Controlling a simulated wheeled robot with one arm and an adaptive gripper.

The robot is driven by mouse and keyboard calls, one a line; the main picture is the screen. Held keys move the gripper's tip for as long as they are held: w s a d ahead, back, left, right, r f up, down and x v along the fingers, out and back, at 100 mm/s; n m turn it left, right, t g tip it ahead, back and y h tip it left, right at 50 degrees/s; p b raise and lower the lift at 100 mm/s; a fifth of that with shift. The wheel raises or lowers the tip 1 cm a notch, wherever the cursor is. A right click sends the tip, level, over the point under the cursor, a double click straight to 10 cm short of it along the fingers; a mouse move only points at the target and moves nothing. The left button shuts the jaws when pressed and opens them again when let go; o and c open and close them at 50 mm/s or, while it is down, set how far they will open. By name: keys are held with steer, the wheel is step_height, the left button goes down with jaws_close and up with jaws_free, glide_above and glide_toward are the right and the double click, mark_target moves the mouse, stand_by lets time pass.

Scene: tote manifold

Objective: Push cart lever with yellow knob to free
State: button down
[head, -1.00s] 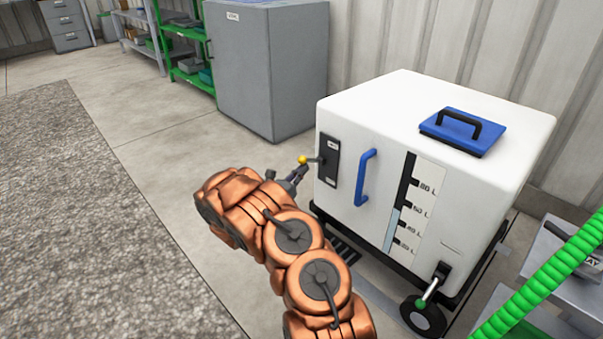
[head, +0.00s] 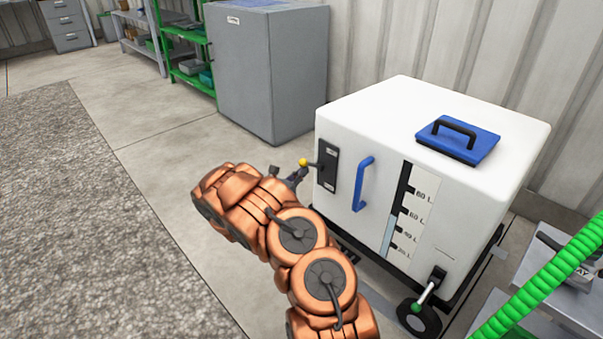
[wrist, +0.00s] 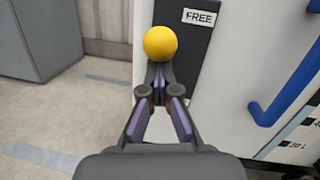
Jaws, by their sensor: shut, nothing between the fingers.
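The lever's round yellow knob (head: 303,162) sticks out from a dark plate (head: 327,166) on the left of the white cart's front face. In the wrist view the yellow knob (wrist: 160,43) is just beyond my fingertips, in front of the dark plate (wrist: 186,70). A white label reading FREE (wrist: 200,17) is at the plate's top, up and right of the knob. My gripper (wrist: 158,76) is shut and empty, its tips at the knob's lower edge; I cannot tell whether they touch. In the head view my gripper (head: 294,180) is just below the knob, partly hidden by my arm.
The white cart (head: 435,95) has a blue front handle (head: 362,184), a level scale and a blue lid (head: 458,142) on top. A grey cabinet (head: 268,75) and green shelf stand behind. A green hose (head: 540,285) crosses the lower right. Floor to the left is clear.

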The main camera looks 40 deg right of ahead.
steer(key=shift+s+d+r, duration=0.2)
steer(key=shift+d+r, duration=0.05)
steer(key=shift+r, duration=0.35)
steer(key=a+f+p, duration=0.1)
steer(key=a+f, duration=0.2)
steer(key=a, duration=0.3)
steer(key=s+a+f+p, duration=0.1)
steer(key=a+f, duration=0.2)
steer(key=a, duration=0.3)
steer(key=shift+s+a, duration=0.25)
steer(key=shift+a, duration=0.1)
steer(key=shift+r, duration=0.1)
